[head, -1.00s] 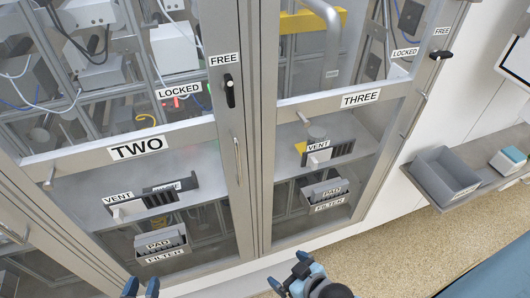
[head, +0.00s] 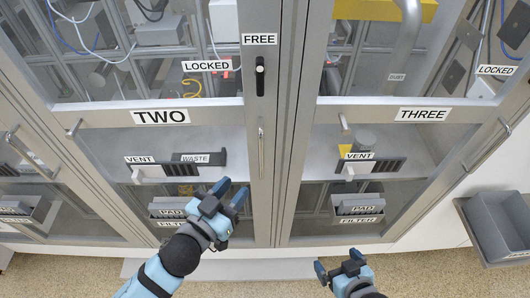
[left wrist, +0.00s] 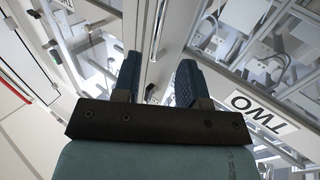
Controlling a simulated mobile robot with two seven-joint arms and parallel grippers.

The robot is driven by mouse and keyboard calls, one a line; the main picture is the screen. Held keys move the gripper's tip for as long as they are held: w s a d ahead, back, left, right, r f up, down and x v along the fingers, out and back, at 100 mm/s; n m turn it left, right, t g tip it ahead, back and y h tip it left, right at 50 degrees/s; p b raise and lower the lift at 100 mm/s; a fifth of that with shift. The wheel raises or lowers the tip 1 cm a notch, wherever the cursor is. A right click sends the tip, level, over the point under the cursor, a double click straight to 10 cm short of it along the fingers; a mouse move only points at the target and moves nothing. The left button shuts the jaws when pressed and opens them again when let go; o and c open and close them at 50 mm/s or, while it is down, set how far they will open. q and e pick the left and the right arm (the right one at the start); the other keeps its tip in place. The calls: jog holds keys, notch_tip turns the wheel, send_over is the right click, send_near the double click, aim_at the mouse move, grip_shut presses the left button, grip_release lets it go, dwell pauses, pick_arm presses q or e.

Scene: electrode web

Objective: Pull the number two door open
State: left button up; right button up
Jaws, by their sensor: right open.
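The number two door is a metal-framed glass door, with its TWO label (head: 160,117) on the crossbar. Its thin upright handle (head: 261,150) is on the right stile. A black latch lever (head: 260,77) stands upright above it, under a FREE label (head: 259,39). The door looks shut. My left gripper (head: 230,192) is open and empty, in front of the door, below and left of the handle. In the left wrist view, its fingers (left wrist: 158,80) are apart, and the TWO label (left wrist: 258,114) appears upside down. My right gripper (head: 338,263) is open and empty, lower right.
Door three, with its THREE label (head: 423,114), stands to the right. Behind the glass of door two are a vent unit (head: 143,171) and a pad and filter box (head: 178,207). A grey bin (head: 499,228) is at the far right. Speckled floor shows below.

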aim_at(260, 158)
pick_arm(q)
jog(key=shift+p+x, duration=0.85)
jog(key=shift+x, duration=4.9)
jog(key=shift+s, duration=0.1)
grip_shut()
